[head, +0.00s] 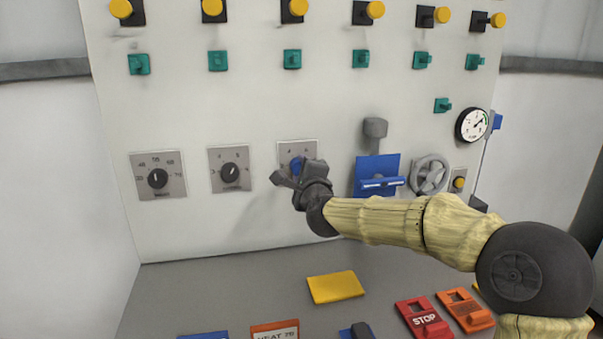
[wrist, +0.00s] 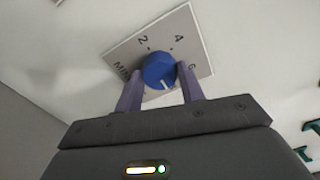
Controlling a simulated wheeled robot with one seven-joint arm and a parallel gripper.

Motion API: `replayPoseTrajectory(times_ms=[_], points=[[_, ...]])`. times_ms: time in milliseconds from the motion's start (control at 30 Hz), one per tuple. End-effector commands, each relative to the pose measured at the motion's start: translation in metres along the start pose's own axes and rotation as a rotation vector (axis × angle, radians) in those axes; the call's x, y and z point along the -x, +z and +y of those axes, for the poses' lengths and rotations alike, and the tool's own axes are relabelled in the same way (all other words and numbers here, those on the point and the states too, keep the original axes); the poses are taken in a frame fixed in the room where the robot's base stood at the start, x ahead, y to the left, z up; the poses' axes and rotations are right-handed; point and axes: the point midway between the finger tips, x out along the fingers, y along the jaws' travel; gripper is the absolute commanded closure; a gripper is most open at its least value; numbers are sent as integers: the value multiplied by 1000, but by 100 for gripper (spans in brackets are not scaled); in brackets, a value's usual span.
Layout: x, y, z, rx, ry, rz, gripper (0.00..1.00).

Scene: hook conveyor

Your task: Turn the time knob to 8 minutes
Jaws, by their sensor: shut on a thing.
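The time knob is round and blue (wrist: 159,70) with a white pointer line, on a grey dial plate (wrist: 193,32) marked 2, 4, 6 and MIN. In the wrist view the line points toward the lower edge, slightly right, between my fingers. I see no figure at its end. My gripper (wrist: 160,84) is shut on the knob, one finger on each side. In the head view the blue knob (head: 296,164) is partly hidden by my gripper (head: 287,174), and the dial plate (head: 298,146) shows above it.
Two dials with black knobs (head: 158,178) (head: 231,172) sit to the left. A blue lever plate (head: 377,176), a grey handwheel (head: 430,176) and a gauge (head: 472,125) are to the right. A grey shelf (head: 240,285) with coloured switches lies below.

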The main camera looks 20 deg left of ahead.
Motion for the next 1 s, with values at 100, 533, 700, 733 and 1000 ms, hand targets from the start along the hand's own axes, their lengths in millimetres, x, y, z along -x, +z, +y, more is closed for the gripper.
replayPoseTrajectory(times_ms=[100, 533, 700, 733, 1000], points=[[0, -1, 2, -3, 4, 2, 84], [0, 0, 1, 0, 1, 1, 40], [8, 0, 0, 2, 1, -1, 40], [10, 0, 0, 2, 1, -1, 40], [51, -1, 0, 3, 0, 2, 40]])
